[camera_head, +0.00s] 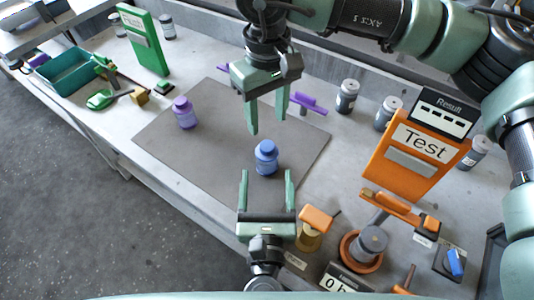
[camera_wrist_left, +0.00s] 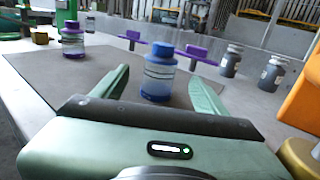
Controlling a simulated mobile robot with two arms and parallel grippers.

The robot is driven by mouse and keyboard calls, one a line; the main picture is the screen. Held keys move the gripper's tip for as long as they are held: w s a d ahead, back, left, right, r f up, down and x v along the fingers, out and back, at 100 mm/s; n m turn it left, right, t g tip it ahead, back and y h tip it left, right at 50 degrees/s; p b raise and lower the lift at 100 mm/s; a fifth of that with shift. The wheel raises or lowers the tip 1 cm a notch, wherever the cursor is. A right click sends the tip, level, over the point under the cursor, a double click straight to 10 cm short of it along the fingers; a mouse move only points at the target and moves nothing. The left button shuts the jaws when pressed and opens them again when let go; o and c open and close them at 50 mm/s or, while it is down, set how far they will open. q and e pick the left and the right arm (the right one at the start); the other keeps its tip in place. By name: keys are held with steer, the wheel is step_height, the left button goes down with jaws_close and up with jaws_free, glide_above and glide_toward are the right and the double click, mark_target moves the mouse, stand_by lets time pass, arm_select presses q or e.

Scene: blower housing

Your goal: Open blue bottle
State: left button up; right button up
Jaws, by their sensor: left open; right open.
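The blue bottle (camera_head: 266,158) stands upright on the grey mat (camera_head: 215,105), with its blue cap on. It also shows in the left wrist view (camera_wrist_left: 159,75), between and beyond the finger tips. My left gripper (camera_head: 267,178) is open and empty, just in front of the bottle, with its fingers pointing at it. My right gripper (camera_head: 267,118) is open and empty, pointing down above the mat, a little behind the bottle. Neither gripper appears to touch the bottle.
A purple bottle (camera_head: 184,112) stands on the mat's left part. Purple holders (camera_head: 305,104) stand behind my right gripper. Grey jars (camera_head: 347,96) stand at the back. An orange Test board (camera_head: 412,150) and orange tools fill the right side. A teal bin (camera_head: 75,76) stands far left.

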mark_target(267, 145)
arm_select(q)
steer(key=w, duration=1)
jaws_close()
